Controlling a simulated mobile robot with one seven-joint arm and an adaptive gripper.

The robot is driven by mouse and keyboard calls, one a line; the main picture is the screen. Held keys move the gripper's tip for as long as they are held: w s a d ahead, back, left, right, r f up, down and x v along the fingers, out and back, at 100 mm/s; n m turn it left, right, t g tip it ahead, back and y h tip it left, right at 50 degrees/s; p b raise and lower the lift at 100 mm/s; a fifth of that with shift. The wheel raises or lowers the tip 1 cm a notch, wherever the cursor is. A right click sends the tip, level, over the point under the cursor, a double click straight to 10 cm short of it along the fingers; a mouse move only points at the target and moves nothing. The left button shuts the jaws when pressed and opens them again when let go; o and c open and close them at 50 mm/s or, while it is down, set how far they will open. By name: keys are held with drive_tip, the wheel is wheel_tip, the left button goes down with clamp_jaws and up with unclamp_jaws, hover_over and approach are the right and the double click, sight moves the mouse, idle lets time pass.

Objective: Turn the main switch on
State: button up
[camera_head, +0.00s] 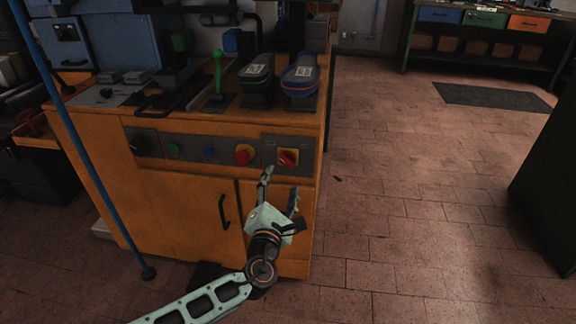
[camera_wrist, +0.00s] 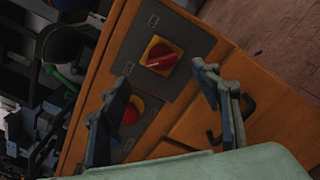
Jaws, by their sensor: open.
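The main switch (camera_head: 288,158) is a red rotary handle on a yellow square plate, at the right end of the control panel on the orange machine's front. In the wrist view the main switch (camera_wrist: 161,56) shows its red handle lying nearly level across the picture, above and between my fingertips. My gripper (camera_head: 281,188) is open and empty, in front of the cabinet and just below the switch. In the wrist view my gripper (camera_wrist: 160,85) has its fingers spread and apart from the switch. The handle's labels are too small to read.
A red mushroom button (camera_head: 243,154) on yellow sits left of the switch, with a blue button (camera_head: 209,152), a green button (camera_head: 174,149) and a black knob (camera_head: 138,143) further left. A blue pole (camera_head: 95,170) stands at the left. The floor to the right is clear.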

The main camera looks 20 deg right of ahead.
sight(287, 163)
drive_tip(key=b+x, duration=0.1)
drive_tip(key=x, duration=0.8)
drive_tip(key=shift+w+d, duration=0.15)
drive_tip(key=shift+c, duration=0.5)
drive_tip(key=c, duration=1.1)
